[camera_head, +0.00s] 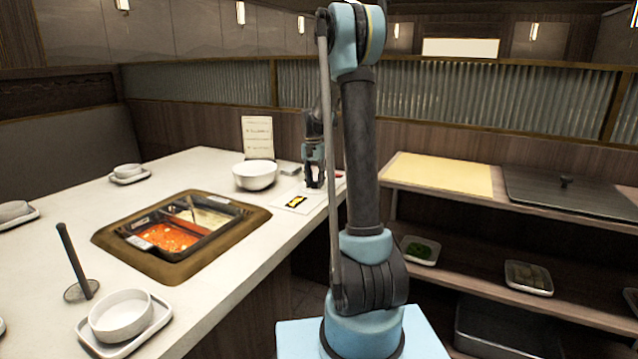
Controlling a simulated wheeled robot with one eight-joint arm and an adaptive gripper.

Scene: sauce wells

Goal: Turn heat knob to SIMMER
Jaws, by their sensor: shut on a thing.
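My gripper (315,180) points down at the right end of the white table, with its fingers close together at the surface. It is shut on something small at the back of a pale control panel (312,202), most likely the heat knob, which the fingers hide. A black label with yellow markings (297,202) lies on the panel in front of the fingers. The knob's pointer and the SIMMER mark are too small or hidden to read.
A divided hot pot (168,238) with red and pale broth is set in the table (225,166). A white bowl (255,175) and a standing menu card (258,134) are left of my gripper. A shelf unit (465,207) stands at the right.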

